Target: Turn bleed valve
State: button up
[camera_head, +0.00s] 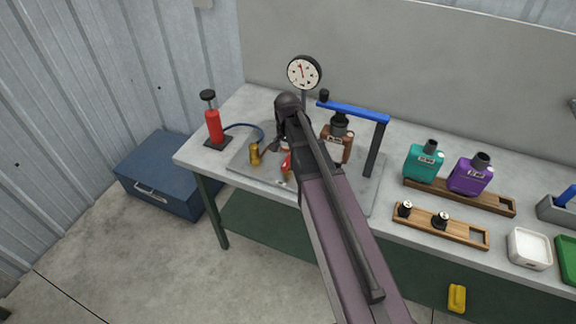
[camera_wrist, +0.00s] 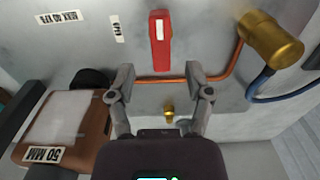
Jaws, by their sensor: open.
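A red lever (camera_wrist: 160,40) with a pale stripe lies over the grey plate in the wrist view, just beyond my fingertips. Part of it shows in the head view (camera_head: 286,163) beside my arm. I take it for the bleed valve's handle. A small brass fitting (camera_wrist: 168,112) sits between my fingers in the picture, below a copper pipe (camera_wrist: 225,77) that leads to a larger brass cylinder (camera_wrist: 270,40). My gripper (camera_wrist: 160,80) is open and empty above the plate, fingers spread either side of the lever's line. In the head view my arm hides much of the fixture.
A brown 50 MM muffler (camera_wrist: 65,125) sits close by on the left in the wrist view, under a blue-topped frame (camera_head: 352,110). A gauge (camera_head: 303,72) stands behind. A red pump (camera_head: 213,125) with a blue hose is at left. Teal (camera_head: 424,163) and purple (camera_head: 469,176) mufflers stand right.

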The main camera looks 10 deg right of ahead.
aim_at(288, 161)
jog(key=shift+f+b, duration=2.3)
jog(key=shift+f, duration=0.3)
grip_shut()
jog(key=shift+d, duration=0.1)
